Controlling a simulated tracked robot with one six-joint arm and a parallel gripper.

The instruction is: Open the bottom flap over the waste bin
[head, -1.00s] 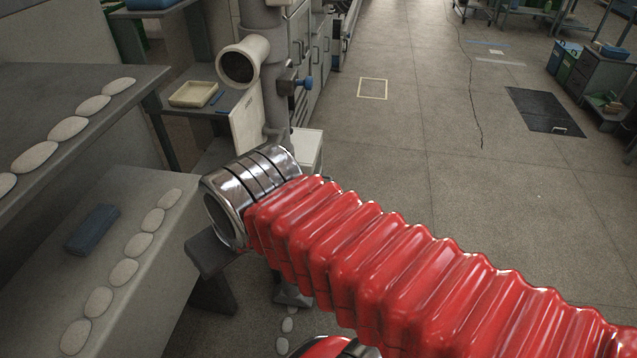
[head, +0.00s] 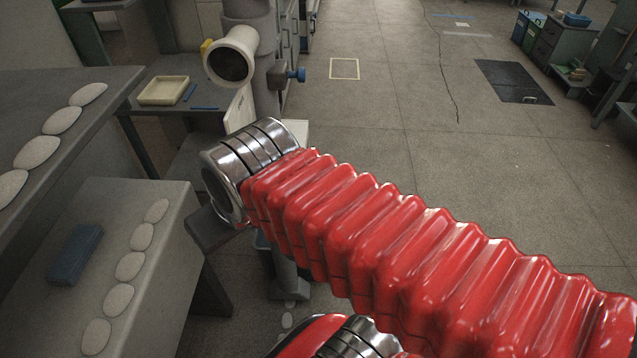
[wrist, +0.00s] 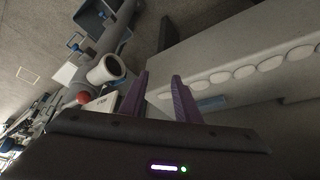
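My gripper (wrist: 160,76) shows in the wrist view as two purple fingers, apart, with nothing between them. It is hidden in the head view. A grey column (head: 262,85) carries a white round pipe mouth (head: 232,55), which also shows in the wrist view (wrist: 105,70). A pale panel (head: 239,112) below the mouth is partly hidden by my arm. In the wrist view a pale panel with dark lettering (wrist: 101,103) lies left of my fingers, with a red ball (wrist: 83,97) beside it. I cannot tell which part is the bottom flap, and no waste bin shows clearly.
A blue knob (head: 298,75) sticks out right of the column. Grey shelves with white oval pads (head: 62,119) stand at the left, with a blue block (head: 75,254) on the lower one. A cream tray (head: 163,90) lies on a table behind.

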